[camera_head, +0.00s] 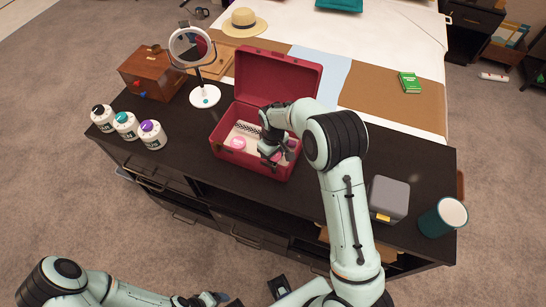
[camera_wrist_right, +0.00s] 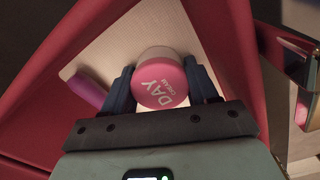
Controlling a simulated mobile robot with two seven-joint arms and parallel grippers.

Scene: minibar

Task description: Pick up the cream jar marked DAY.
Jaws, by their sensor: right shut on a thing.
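The cream jar marked DAY (camera_wrist_right: 162,78) is pink with a white side and white letters on its top. In the right wrist view it sits between the two dark fingers of my right gripper (camera_wrist_right: 164,88), which is shut on it. In the head view my right gripper (camera_head: 277,150) reaches down into the open red case (camera_head: 232,160), and the jar is partly hidden by the fingers.
The case's raised lid (camera_head: 277,77) stands behind. Several white bottles (camera_head: 126,126), a round mirror (camera_head: 189,46), a grey box (camera_head: 389,197) and a teal cup (camera_head: 443,217) stand around on the dark counter.

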